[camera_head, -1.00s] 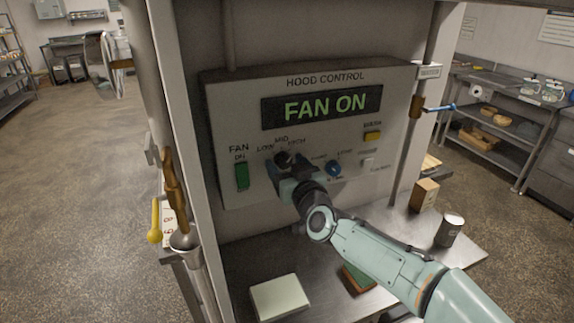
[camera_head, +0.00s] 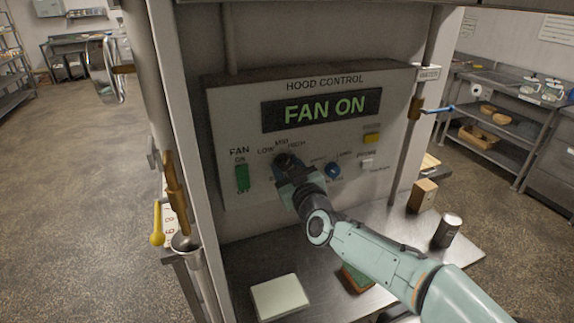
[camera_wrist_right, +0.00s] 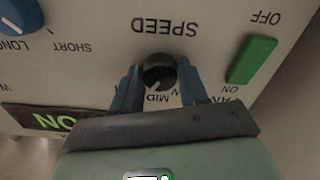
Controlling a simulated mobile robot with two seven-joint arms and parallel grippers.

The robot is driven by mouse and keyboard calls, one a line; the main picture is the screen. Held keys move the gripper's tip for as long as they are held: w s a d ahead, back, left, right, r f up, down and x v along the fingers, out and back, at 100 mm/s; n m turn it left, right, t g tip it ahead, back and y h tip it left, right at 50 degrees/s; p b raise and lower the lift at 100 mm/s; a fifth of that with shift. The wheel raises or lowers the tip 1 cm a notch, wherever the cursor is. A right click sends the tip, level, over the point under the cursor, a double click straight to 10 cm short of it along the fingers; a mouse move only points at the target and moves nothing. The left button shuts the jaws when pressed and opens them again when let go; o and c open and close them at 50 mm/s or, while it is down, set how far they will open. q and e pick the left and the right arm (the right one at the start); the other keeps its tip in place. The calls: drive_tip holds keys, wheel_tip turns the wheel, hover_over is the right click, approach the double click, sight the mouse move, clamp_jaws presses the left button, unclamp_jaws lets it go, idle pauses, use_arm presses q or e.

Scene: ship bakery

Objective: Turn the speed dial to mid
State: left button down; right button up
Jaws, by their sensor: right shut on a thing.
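The speed dial (camera_wrist_right: 159,72) is a dark round knob on the hood control panel (camera_head: 235,110). In the right wrist view, which is upside down, a pale pointer mark shows on it near the MID label; I cannot tell whether they line up exactly. My right gripper (camera_wrist_right: 159,76) is shut on the dial, one blue finger on each side. In the head view the right gripper (camera_head: 287,170) covers most of the dial, below the LOW, MID and HIGH labels. The display (camera_head: 322,109) reads FAN ON. My left gripper is not in view.
The green fan switch (camera_head: 242,178) is left of the dial and a blue knob (camera_head: 333,170) is right of it. Below are a pale block (camera_head: 280,297), a can (camera_head: 447,231) and a small box (camera_head: 422,195) on the steel counter.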

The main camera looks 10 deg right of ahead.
drive_tip(key=n, duration=0.2)
drive_tip(key=shift+r+n+p, duration=0.15)
drive_tip(key=shift+n+p, duration=0.15)
drive_tip(key=shift+p, duration=0.05)
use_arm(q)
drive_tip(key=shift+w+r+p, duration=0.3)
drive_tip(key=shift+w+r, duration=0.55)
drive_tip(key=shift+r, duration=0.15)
use_arm(e)
drive_tip(key=shift+n, duration=1.5)
drive_tip(key=o, duration=1.1)
drive_tip(key=shift+c, duration=0.2)
